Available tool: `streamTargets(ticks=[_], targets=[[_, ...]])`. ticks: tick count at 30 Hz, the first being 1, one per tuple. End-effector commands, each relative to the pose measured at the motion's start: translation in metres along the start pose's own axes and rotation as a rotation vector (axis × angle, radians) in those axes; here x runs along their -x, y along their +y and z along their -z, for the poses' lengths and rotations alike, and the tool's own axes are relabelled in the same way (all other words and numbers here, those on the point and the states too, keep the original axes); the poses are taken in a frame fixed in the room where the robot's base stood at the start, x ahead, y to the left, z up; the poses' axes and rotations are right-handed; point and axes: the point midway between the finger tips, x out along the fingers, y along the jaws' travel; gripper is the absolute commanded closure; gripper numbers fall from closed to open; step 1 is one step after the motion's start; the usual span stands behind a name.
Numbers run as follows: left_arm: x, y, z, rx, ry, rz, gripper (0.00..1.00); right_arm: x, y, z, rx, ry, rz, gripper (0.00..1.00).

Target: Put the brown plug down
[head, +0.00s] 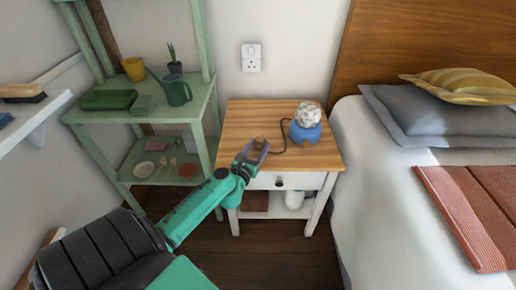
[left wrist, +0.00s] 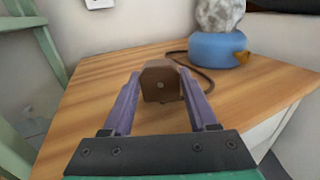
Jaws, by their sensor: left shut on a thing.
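The brown plug (left wrist: 160,82) is between the two purple fingers of my left gripper (left wrist: 158,95) in the left wrist view. The gripper is shut on it. In the head view the plug (head: 259,143) shows small at the tip of my left gripper (head: 254,152), over the front left part of the wooden nightstand top (head: 245,115). I cannot tell whether the plug touches the wood. A dark cord runs from near the plug to the blue lamp base (head: 305,134) with its white textured globe. My right gripper is not in view.
A white wall socket (head: 251,57) is above the nightstand. A green shelf (head: 200,105) with a watering can (head: 177,92) and pots stands to the left. The bed (head: 390,190) is close on the right. The nightstand's back left is clear.

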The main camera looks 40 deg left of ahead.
Motion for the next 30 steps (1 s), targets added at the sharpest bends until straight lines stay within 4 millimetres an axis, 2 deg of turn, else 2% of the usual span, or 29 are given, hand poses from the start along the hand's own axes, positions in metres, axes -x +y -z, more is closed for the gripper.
streamTargets(ticks=[14, 15, 16, 17, 27, 30], targets=[[0.000, 0.000, 0.012, 0.001, 0.000, 0.000, 0.96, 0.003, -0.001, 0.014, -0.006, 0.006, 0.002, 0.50], [0.000, 0.000, 0.011, 0.001, 0.000, 0.000, 0.26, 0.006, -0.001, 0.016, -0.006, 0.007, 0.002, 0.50], [0.000, 0.000, 0.011, 0.001, 0.000, 0.000, 0.14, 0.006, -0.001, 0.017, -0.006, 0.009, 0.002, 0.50], [0.000, 0.000, 0.011, 0.001, 0.000, 0.000, 0.11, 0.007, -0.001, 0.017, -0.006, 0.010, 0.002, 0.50], [0.000, 0.000, 0.008, 0.000, 0.000, 0.001, 0.11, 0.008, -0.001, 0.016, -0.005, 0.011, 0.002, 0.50], [0.000, 0.000, -0.004, -0.002, -0.001, 0.001, 0.11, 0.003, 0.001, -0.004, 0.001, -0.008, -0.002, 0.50]])
